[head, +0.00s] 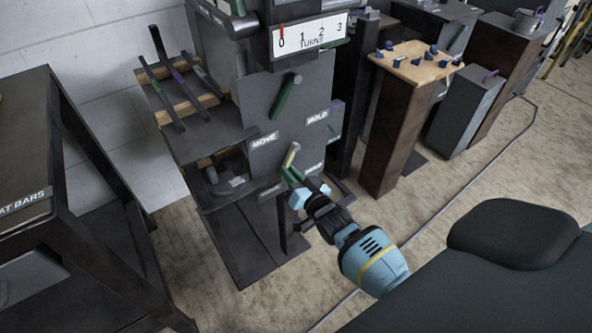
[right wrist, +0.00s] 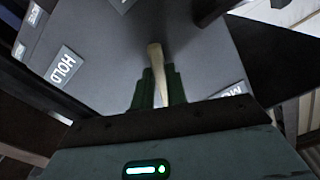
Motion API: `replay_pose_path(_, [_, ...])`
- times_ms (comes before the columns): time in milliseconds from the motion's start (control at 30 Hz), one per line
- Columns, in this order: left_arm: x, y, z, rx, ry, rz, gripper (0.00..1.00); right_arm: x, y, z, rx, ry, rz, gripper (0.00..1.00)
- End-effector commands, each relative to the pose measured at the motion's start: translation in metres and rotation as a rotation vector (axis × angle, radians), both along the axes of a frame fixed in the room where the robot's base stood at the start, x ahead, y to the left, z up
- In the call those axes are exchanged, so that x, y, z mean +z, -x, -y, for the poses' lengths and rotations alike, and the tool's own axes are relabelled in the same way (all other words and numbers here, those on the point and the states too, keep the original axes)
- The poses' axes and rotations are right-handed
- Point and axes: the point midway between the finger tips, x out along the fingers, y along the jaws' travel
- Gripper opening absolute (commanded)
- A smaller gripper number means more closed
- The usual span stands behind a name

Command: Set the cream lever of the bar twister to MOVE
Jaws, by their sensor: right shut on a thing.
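The bar twister is a dark grey machine (head: 258,100) with a lettered front panel. My right gripper (head: 290,173) is shut on the cream lever. In the right wrist view the cream lever (right wrist: 155,62) stands between its dark green fingers, with a HOLD label (right wrist: 64,67) at left and part of the MOVE label (right wrist: 232,91) at lower right. My left gripper is out of view.
A green-handled lever (head: 287,95) sits higher on the panel, below a TURNS scale (head: 310,36) with a red pointer near 0. A rack of bars (head: 180,90) is at left, beside a dark bench (head: 30,140). A wooden-topped pedestal (head: 400,110) stands at right. Floor at right is partly clear.

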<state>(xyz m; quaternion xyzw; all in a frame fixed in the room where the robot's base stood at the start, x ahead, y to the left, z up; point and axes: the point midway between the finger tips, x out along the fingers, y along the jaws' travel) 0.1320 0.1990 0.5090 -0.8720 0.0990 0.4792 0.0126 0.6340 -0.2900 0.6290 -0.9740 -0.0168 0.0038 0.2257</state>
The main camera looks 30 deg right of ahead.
Motion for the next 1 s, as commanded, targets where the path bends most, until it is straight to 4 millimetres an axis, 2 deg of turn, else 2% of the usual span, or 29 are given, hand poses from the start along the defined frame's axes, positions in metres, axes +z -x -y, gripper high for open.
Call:
replay_pose_path(133, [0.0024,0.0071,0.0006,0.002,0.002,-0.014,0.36,0.0032,0.0005,-0.0054,0.0,-0.079,-0.004,0.0])
replay_pose_path(400, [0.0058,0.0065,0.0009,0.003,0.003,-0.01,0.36,0.0053,0.0007,-0.01,0.0,-0.158,-0.008,0.0])
replay_pose_path(900, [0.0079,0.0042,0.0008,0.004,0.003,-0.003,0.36,0.0058,0.0008,-0.0113,0.0,-0.175,-0.007,0.0])
replay_pose_path(933, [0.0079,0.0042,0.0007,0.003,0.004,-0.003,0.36,0.0058,0.0008,-0.0114,0.0,-0.175,-0.007,0.18])
replay_pose_path(1000, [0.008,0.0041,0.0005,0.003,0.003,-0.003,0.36,0.0059,0.0007,-0.0113,0.0,-0.174,-0.007,0.27])
